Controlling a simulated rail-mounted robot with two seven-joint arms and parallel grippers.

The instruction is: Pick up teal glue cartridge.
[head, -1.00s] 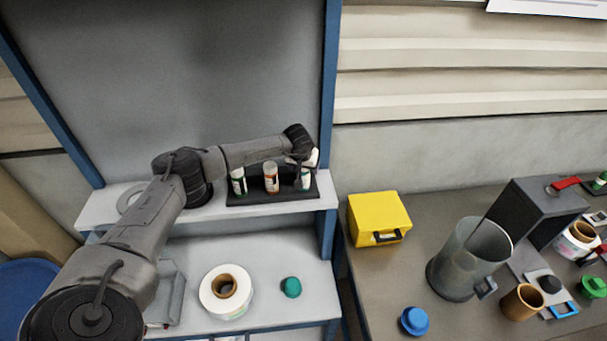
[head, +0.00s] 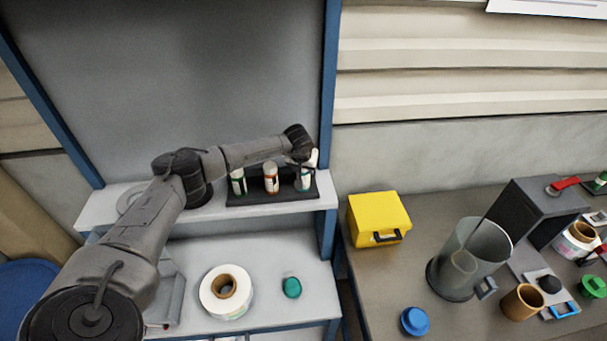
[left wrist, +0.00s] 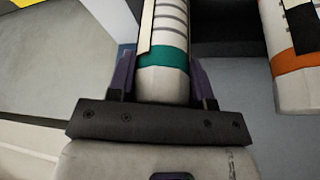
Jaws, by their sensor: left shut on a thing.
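The teal glue cartridge (head: 304,181) stands at the right end of a black rack (head: 255,197) on the upper shelf. In the left wrist view the cartridge (left wrist: 163,61) is pale with a teal band and a label. My left gripper (head: 304,164) is at the cartridge's upper part. Its two dark fingers (left wrist: 162,82) are shut on the cartridge, one on each side. The gripper partly hides the cartridge in the head view. I cannot tell whether the cartridge's base is clear of the rack. My right gripper is not in view.
An orange-banded cartridge (head: 271,179) and a green-banded one (head: 238,182) stand to the left in the rack. A label reel (head: 210,300) and a teal cap (head: 291,288) lie on the lower shelf. A blue post (head: 328,110) rises close to the right of the gripper.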

